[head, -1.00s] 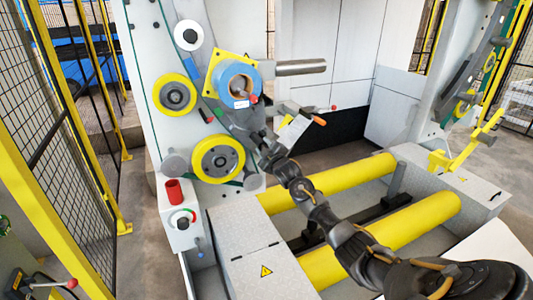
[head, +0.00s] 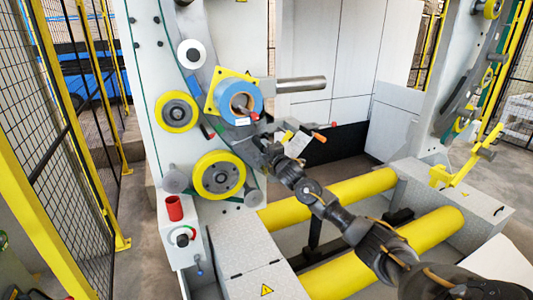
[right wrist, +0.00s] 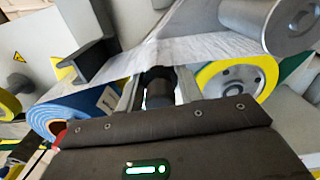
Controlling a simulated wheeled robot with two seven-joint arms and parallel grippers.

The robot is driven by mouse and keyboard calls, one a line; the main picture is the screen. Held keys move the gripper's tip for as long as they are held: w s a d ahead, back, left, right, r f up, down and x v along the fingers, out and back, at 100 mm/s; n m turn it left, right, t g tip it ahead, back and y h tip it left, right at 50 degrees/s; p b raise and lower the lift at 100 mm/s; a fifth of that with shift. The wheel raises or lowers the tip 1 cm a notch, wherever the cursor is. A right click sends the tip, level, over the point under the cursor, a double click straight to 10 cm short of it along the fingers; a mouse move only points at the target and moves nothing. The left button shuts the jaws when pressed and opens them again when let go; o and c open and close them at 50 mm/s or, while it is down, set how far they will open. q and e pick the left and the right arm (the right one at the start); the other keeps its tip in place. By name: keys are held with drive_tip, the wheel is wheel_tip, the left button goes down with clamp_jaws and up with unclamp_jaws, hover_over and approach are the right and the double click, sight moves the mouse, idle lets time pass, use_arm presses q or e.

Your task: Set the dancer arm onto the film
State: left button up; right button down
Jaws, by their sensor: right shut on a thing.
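The blue film roll (head: 240,100) sits on its mandrel by a yellow square plate on the machine's upright; it also shows in the right wrist view (right wrist: 62,114). The pale film (right wrist: 185,48) runs as a band across the right wrist view, above my right gripper (right wrist: 158,88). The right gripper also shows in the head view (head: 264,145), below and right of the roll. It is shut on a dark cylindrical part (right wrist: 158,94), apparently the dancer arm's grip. The rest of the dancer arm is largely hidden; its contact with the film cannot be told. My left gripper is out of view.
Yellow-rimmed wheels (head: 219,175) and a white roller (head: 191,54) are on the upright. A grey roller (right wrist: 290,22) is close at the wrist view's upper right. Long yellow rollers (head: 385,250) lie under my right arm. A mesh fence (head: 70,150) stands at left.

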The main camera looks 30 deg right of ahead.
idle(0.6)
drive_tip(key=c, duration=1.2)
unclamp_jaws()
drive_tip(key=shift+a, duration=0.1)
drive_tip(key=shift+o, duration=0.2)
drive_tip(key=shift+s, duration=0.4)
drive_tip(key=s+a+b, duration=0.2)
drive_tip(key=s+b, duration=0.1)
drive_tip(key=s, duration=0.6)
drive_tip(key=shift+s, duration=0.35)
